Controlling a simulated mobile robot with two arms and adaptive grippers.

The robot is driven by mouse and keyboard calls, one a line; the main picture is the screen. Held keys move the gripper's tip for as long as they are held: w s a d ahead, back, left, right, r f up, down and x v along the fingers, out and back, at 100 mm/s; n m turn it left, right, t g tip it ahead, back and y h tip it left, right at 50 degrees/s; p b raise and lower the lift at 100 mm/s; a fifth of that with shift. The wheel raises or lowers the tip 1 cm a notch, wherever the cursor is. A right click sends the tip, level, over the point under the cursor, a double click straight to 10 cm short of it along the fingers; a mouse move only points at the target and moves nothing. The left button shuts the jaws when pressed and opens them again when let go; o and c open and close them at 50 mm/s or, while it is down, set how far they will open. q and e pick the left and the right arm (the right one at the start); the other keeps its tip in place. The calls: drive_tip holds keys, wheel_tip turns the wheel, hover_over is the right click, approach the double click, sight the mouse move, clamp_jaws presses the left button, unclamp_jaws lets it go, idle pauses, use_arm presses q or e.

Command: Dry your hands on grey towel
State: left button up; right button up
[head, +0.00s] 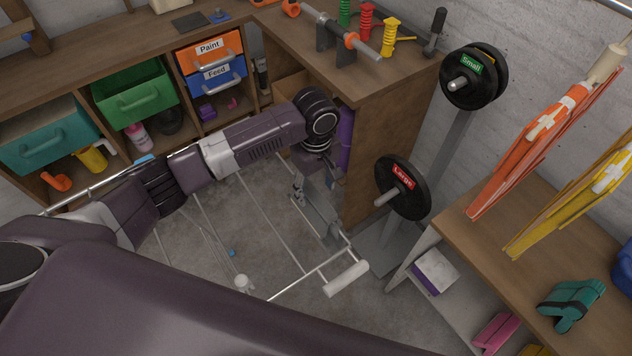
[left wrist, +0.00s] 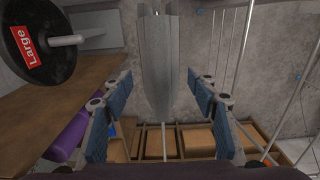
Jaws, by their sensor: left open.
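The grey towel (head: 322,212) hangs narrow and folded on a metal drying rack (head: 312,268) on the floor. In the left wrist view the towel (left wrist: 161,65) hangs lengthwise in the middle, ahead of and between the two fingers. My left gripper (head: 312,182) points down just above the towel in the head view. Its blue-padded fingers (left wrist: 157,82) are spread apart, with visible room on both sides of the towel. I cannot tell how far the towel reaches in between them. My right gripper is in neither view.
A wooden workbench (head: 398,92) stands close behind the towel. A weight stand with a "Large" plate (head: 403,187) is to the right, and its plate (left wrist: 38,45) shows at left in the wrist view. A shelf table (head: 560,225) stands at far right. Thin rack bars surround the gripper.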

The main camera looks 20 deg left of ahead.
use_arm(q)
drive_tip(key=shift+f, duration=2.45)
clamp_jaws()
